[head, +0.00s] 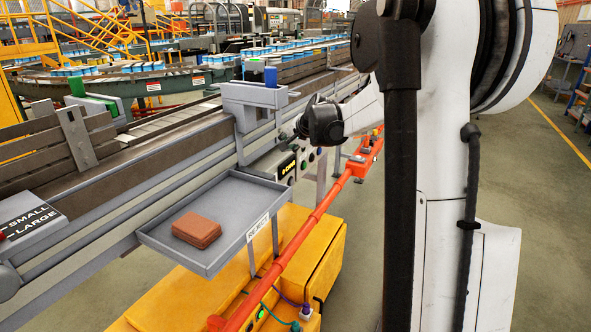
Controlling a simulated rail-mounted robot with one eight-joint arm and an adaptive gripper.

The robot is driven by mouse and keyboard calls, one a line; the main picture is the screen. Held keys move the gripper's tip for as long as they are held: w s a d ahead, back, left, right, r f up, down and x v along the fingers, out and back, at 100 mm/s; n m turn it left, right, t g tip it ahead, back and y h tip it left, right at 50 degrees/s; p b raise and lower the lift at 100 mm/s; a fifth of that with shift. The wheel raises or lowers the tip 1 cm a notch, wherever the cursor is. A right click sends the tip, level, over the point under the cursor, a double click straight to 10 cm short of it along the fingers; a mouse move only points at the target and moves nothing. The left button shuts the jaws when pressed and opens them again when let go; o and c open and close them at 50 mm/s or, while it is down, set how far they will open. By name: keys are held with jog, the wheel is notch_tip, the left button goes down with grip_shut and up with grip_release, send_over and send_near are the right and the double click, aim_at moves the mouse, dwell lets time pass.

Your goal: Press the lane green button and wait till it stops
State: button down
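A control panel with a lettered label (288,168) hangs on the side of the conveyor frame, left of centre. Small round buttons (304,164) sit at its right end. They are too small for me to be sure which is the lane green button. My gripper (304,126) is dark and reaches in from the right, above these buttons and close to the conveyor side. It appears apart from the panel. Its fingers are small and seen from behind, so I cannot tell whether they are open.
A grey reject tray (165,238) holding brown pieces (197,230) juts out below the conveyor (150,165). An orange rail (300,232) runs below the panel, above a yellow base (318,255).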

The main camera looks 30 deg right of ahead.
jog(key=w+d+f+m+b, duration=0.25)
jog(key=w+d+f, duration=0.25)
jog(key=d+f, duration=0.6)
jog(key=m+t+h+b, duration=0.2)
jog(key=m, duration=0.2)
send_near(304, 166)
jog(key=s+d+f, duration=0.2)
jog(key=d+f, duration=0.3)
jog(key=d, duration=0.3)
jog(key=shift+d+f, duration=0.2)
jog(key=shift+f, duration=0.15)
jog(key=w+a, duration=0.4)
jog(key=w, duration=0.3)
jog(key=shift+w, duration=0.3)
jog(key=shift+w+a, duration=0.1)
jog(key=shift+a, duration=0.05)
jog(key=shift+w+a, duration=0.15)
jog(key=shift+w, duration=0.15)
